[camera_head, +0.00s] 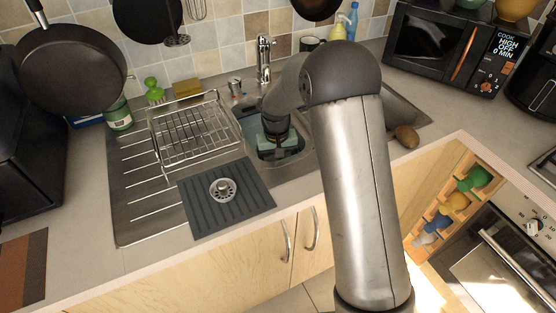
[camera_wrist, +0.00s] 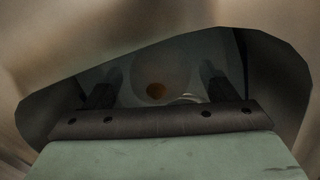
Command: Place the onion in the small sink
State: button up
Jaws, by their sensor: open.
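My gripper (camera_head: 280,147) is down in the small sink (camera_head: 254,131), partly hidden behind my arm in the head view. In the wrist view its two dark fingers (camera_wrist: 160,75) are apart, with nothing held between them. A small round orange-brown thing, which looks like the onion (camera_wrist: 156,90), lies beyond the fingers on the basin floor, beside a shiny curved edge that may be the drain. It is apart from the fingers. In the head view the onion cannot be made out; the gripper and arm cover much of the basin.
A wire dish rack (camera_head: 195,135) and dark drain mat (camera_head: 227,205) are left of the small sink. The tap (camera_head: 264,60) stands behind it. A microwave (camera_head: 440,45) stands back right.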

jog(key=r, duration=1.1)
jog(key=shift+a+r+b, duration=0.2)
jog(key=shift+b, duration=0.2)
jog(key=s+d+r, duration=0.2)
jog(key=s, duration=0.2)
jog(key=s+d+r, duration=0.1)
jog(key=s+d, duration=0.1)
jog(key=s, duration=0.3)
jog(key=s+d+r, duration=0.2)
jog(key=s, duration=0.3)
jog(key=shift+s+d+r, duration=0.15)
jog(key=shift+s+r, duration=0.05)
jog(key=shift+r, duration=0.1)
jog(key=s+d+f, duration=0.1)
jog(key=s, duration=0.7)
jog(key=s+d+f, duration=0.1)
jog(key=s+d, duration=0.1)
jog(key=s, duration=0.6)
jog(key=shift+s+d+f+m+y, duration=0.25)
jog(key=shift+d+f+m+y, duration=0.05)
jog(key=shift+m, duration=0.1)
